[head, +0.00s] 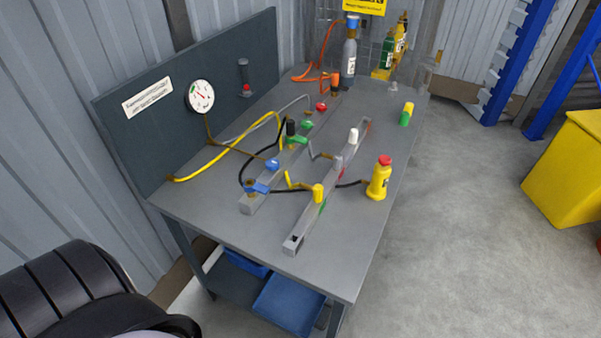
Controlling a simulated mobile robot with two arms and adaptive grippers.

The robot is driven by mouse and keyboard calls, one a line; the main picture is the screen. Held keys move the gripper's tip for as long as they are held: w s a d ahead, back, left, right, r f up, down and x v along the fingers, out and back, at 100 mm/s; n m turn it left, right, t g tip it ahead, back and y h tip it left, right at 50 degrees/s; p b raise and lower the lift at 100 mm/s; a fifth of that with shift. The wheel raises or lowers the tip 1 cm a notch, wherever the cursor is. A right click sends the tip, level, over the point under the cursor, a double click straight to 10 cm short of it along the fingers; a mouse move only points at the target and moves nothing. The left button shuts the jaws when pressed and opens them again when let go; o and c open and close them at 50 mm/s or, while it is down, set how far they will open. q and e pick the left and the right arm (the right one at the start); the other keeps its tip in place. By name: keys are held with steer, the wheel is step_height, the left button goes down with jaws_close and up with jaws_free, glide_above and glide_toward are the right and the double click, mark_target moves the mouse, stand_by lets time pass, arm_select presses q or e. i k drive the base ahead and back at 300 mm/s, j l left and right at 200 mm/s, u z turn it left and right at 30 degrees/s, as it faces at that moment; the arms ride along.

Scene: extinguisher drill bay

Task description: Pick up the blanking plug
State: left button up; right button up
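I cannot tell for sure which piece is the blanking plug. A small upright yellow-and-green piece (407,114) stands alone near the right edge of the grey workbench (330,267). A small pale piece (393,87) sits farther back on the bench, too small to make out. A white cap (353,136) and a yellow cap (318,194) are on the front grey rail (304,230). Neither of my grippers is in view.
A yellow bottle with a red top (378,180) stands right of the rails. A rear rail (249,203) carries coloured valve handles, with yellow and black hoses around it. A gauge (200,96) is on the back panel. The bench's front right corner is clear. A yellow bin (565,175) stands on the floor.

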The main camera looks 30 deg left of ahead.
mark_target(354, 133)
steer(key=l+u, duration=0.1)
steer(key=u, duration=0.35)
steer(key=i+l+u, duration=0.2)
steer(key=l, duration=0.2)
steer(key=i+l+u, duration=0.15)
steer(key=l, duration=0.25)
steer(key=i+l+u, duration=0.2)
steer(key=l, duration=0.2)
steer(key=l+u, duration=0.2)
steer(key=l, duration=0.2)
